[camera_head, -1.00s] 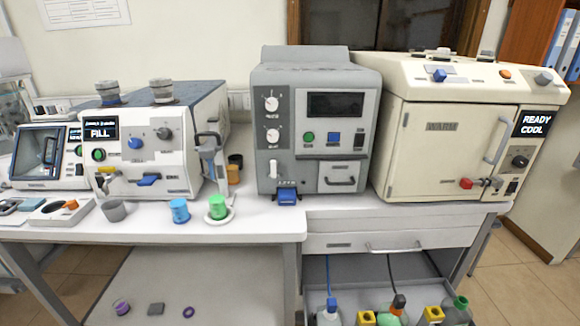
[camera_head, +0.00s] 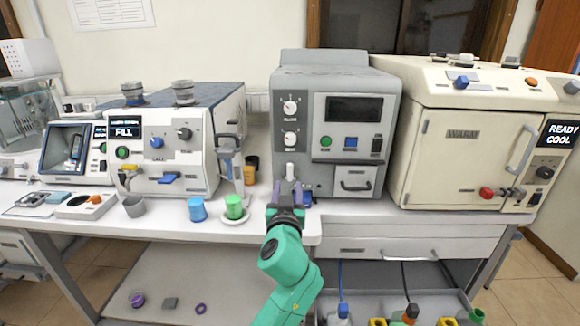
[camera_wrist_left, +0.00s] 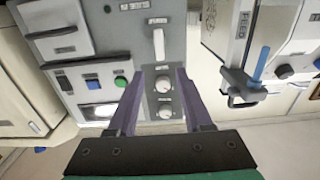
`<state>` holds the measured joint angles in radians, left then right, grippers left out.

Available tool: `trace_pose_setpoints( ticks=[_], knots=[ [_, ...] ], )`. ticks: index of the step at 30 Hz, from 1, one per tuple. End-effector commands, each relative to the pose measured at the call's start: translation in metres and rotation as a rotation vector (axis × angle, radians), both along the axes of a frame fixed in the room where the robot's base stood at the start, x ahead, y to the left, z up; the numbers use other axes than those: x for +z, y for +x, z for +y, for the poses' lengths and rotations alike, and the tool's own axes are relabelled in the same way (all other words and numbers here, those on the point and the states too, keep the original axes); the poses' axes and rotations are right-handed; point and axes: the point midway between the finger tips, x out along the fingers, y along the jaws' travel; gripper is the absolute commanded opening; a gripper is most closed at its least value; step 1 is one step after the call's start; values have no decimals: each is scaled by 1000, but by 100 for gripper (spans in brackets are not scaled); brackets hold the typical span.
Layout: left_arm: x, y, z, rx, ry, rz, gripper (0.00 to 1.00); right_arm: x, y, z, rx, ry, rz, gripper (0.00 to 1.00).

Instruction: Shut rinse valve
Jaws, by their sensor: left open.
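The grey machine (camera_head: 337,88) stands at the back middle of the bench. A white lever (camera_head: 290,171) sits low on the left side of its front, below two round white knobs. I cannot read a label that names the rinse valve. The lever also shows in the left wrist view (camera_wrist_left: 158,42), pointing along the panel. My left gripper (camera_head: 290,190) is open and empty just in front of and below the lever. In the left wrist view its fingers (camera_wrist_left: 159,70) spread on either side of the knobs, with the lever beyond the tips. My right gripper is not in view.
The white FILL machine (camera_head: 195,140) stands left, with a blue cup (camera_head: 197,210) and a green cup (camera_head: 234,207) before it. The cream oven (camera_head: 460,150) stands right. An open drawer of bottles (camera_head: 390,290) is below. The front bench strip is partly clear.

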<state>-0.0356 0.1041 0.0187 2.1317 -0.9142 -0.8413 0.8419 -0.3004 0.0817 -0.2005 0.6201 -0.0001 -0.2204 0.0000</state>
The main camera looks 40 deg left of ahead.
Motion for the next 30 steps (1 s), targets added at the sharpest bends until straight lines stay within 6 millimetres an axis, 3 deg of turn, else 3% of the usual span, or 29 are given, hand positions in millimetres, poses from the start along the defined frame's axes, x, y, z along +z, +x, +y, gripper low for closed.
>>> trace_pose_setpoints(
  ticks=[7,12,23,27,30],
  knots=[
    [4,54,41,1,3,3,50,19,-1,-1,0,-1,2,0],
    [2,81,62,0,1,3,50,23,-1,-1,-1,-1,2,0],
    [-1,90,68,-1,-2,4,50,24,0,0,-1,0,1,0],
    [-1,90,68,-1,-1,4,0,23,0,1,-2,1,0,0],
    [-1,90,68,-1,-1,4,0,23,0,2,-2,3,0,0]
  ],
)
